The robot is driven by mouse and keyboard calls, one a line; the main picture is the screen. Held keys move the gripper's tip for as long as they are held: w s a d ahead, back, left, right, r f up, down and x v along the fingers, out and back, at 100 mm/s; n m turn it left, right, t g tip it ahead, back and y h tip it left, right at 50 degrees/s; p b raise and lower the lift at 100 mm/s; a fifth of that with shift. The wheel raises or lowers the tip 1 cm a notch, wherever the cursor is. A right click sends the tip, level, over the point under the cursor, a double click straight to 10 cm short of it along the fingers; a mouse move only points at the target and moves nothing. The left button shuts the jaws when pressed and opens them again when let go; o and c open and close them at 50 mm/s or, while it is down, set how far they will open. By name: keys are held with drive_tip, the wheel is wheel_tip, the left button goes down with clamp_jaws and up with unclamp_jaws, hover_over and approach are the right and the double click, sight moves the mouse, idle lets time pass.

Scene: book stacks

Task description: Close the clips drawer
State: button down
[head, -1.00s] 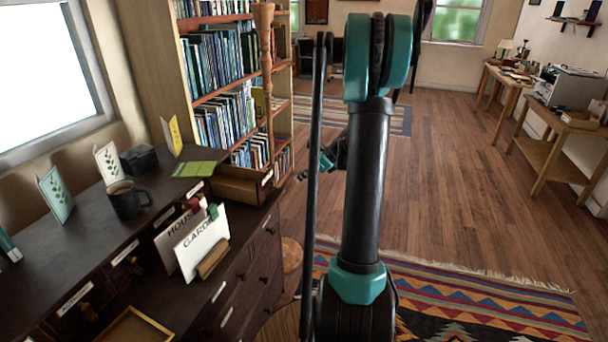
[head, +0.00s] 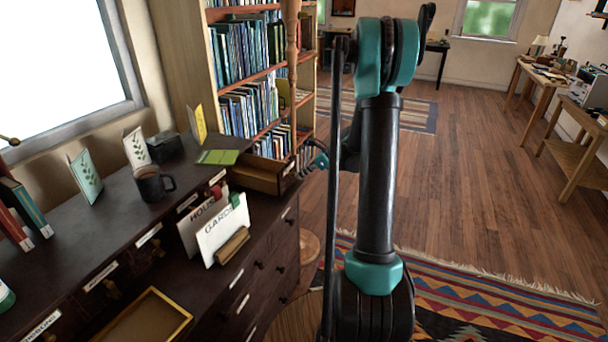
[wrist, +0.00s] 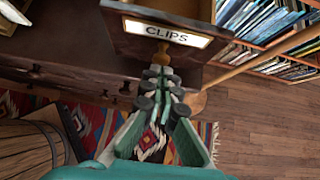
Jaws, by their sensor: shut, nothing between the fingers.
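The clips drawer (head: 262,178) is a brown wooden drawer at the far right end of the dark cabinet. It stands pulled out, with its open top showing. In the wrist view its front carries a white label reading CLIPS (wrist: 166,34) and a small wooden knob (wrist: 161,54) below it. My gripper (wrist: 160,76) is shut and empty, its fingertips close to the knob. I cannot tell whether they touch it. In the head view my gripper (head: 318,158) shows beside the drawer's front, partly hidden by my arm.
The cabinet top (head: 112,205) holds a dark mug (head: 151,184), cards, a black box and books. Upright cards reading HOUSE and GARDEN (head: 222,228) stand nearer me. A bookcase (head: 250,80) rises behind the drawer. A barrel (wrist: 28,148) and patterned rug (wrist: 95,125) lie below. Floor to the right is open.

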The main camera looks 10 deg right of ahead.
drive_tip(key=shift+w+a, duration=0.1)
drive_tip(key=w+a, duration=0.4)
drive_tip(key=a, duration=0.1)
drive_tip(key=w+a, duration=0.4)
drive_tip(key=a, duration=0.2)
drive_tip(key=w+a, duration=0.4)
drive_tip(key=a, duration=0.2)
drive_tip(key=shift+w+a, duration=0.1)
drive_tip(key=shift+w, duration=0.05)
drive_tip(key=shift+w+a+r, duration=0.1)
drive_tip(key=shift+w+a, duration=0.15)
drive_tip(key=shift+a, duration=0.1)
